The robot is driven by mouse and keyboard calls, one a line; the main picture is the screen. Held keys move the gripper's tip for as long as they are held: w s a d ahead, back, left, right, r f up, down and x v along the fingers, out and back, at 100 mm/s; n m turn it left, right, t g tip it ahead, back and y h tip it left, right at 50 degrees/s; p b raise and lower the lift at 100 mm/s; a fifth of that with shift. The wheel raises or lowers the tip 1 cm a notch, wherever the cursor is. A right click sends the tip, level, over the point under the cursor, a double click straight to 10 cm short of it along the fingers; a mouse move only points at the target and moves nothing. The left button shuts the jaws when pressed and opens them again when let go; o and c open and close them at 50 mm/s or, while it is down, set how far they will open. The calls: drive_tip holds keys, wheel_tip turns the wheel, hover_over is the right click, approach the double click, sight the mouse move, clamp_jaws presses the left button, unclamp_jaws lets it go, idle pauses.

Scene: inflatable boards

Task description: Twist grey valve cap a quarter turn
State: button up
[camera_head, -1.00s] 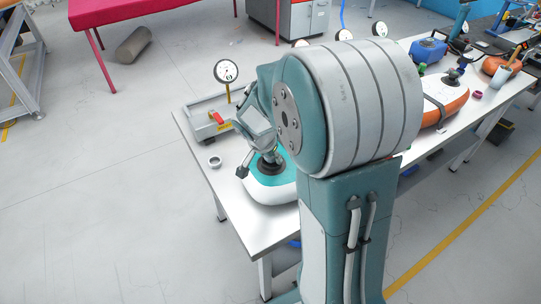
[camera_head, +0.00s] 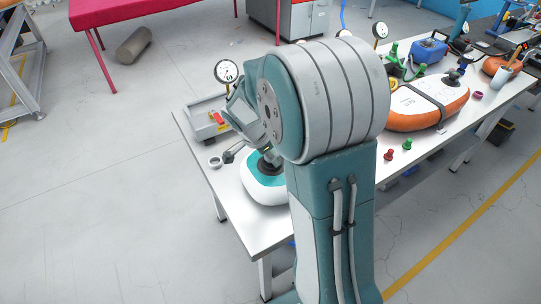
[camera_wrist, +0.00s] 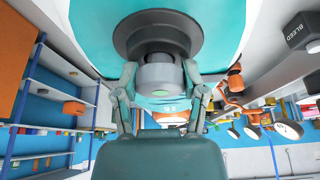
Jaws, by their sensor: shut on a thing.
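The grey valve cap (camera_wrist: 160,76) sits in the dark round valve seat (camera_wrist: 125,38) in the wrist view. Around the seat is the teal and white inflatable board (camera_wrist: 225,25). My gripper (camera_wrist: 160,72) has one finger on each side of the cap and is shut on it. In the head view the board (camera_head: 262,190) rests on the near end of the table, with the dark valve on top.
A gauge (camera_head: 227,72) stands behind. An orange board (camera_head: 405,122) and small red and green pieces lie further right on the white table (camera_head: 235,215).

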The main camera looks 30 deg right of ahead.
drive_tip(key=o, duration=1.1)
drive_tip(key=shift+f, duration=0.1)
drive_tip(key=shift+o, duration=0.2)
drive_tip(key=v, duration=1.2)
drive_tip(key=s+a+r+n+t+y, duration=0.2)
drive_tip(key=s+a+n, duration=0.2)
drive_tip(key=s+n, duration=0.5)
drive_tip(key=s+a+r+n+t+y, duration=0.2)
drive_tip(key=s+a+r+n+t, duration=0.1)
drive_tip(key=s+n, duration=0.6)
drive_tip(key=shift+s+a+t+y, duration=0.3)
drive_tip(key=shift+s+a, duration=0.1)
drive_tip(key=shift+s, duration=0.2)
